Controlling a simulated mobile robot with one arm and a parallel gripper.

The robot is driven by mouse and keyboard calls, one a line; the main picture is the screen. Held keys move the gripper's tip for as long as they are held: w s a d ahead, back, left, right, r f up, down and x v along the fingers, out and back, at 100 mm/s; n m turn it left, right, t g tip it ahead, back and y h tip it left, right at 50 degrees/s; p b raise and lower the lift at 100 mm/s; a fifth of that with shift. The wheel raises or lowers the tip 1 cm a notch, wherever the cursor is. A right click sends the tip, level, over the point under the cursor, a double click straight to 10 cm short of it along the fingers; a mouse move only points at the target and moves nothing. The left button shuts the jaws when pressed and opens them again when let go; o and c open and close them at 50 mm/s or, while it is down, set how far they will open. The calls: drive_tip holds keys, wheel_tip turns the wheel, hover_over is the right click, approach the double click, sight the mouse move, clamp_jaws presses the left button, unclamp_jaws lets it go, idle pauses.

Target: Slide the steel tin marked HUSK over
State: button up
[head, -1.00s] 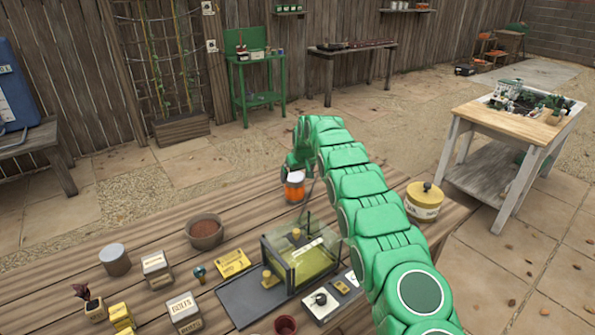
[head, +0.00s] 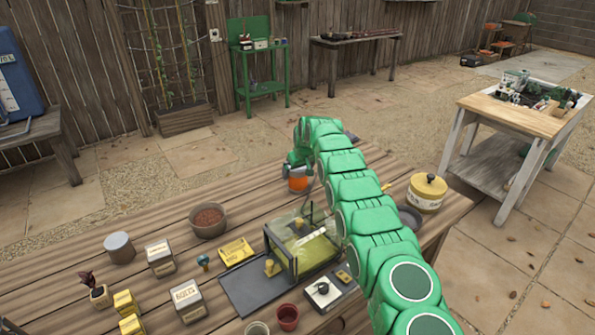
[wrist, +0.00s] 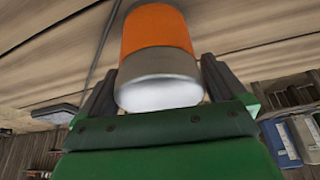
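No label reading HUSK is legible. Two square pale metal tins with labels stand at the left of the bench in the head view: a farther tin (head: 161,261) with an unreadable label, and a nearer tin (head: 189,302) with a label I cannot read surely. My gripper (head: 299,166) is at the bench's far side, away from these tins, over an orange and pale cylinder (head: 298,184). In the wrist view the cylinder (wrist: 157,40) sits between my two open fingers; contact is unclear.
A glass case (head: 312,255) on a dark tray (head: 252,288) stands between my arm and the tins. A brown bowl (head: 208,222), a yellow card (head: 235,250) and yellow boxes (head: 125,303) are nearby. A yellow lidded pot (head: 427,194) stands right of my arm.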

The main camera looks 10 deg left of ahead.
drive_tip(key=c, duration=0.9)
drive_tip(key=shift+s+a+f, duration=0.1)
drive_tip(key=shift+s+a, duration=6.95)
drive_tip(key=shift+s, duration=0.15)
drive_tip(key=shift+c, duration=0.2)
drive_tip(key=o, duration=1.1)
drive_tip(key=shift+c, duration=0.2)
drive_tip(key=shift+w, duration=0.1)
drive_tip(key=shift+r, duration=0.2)
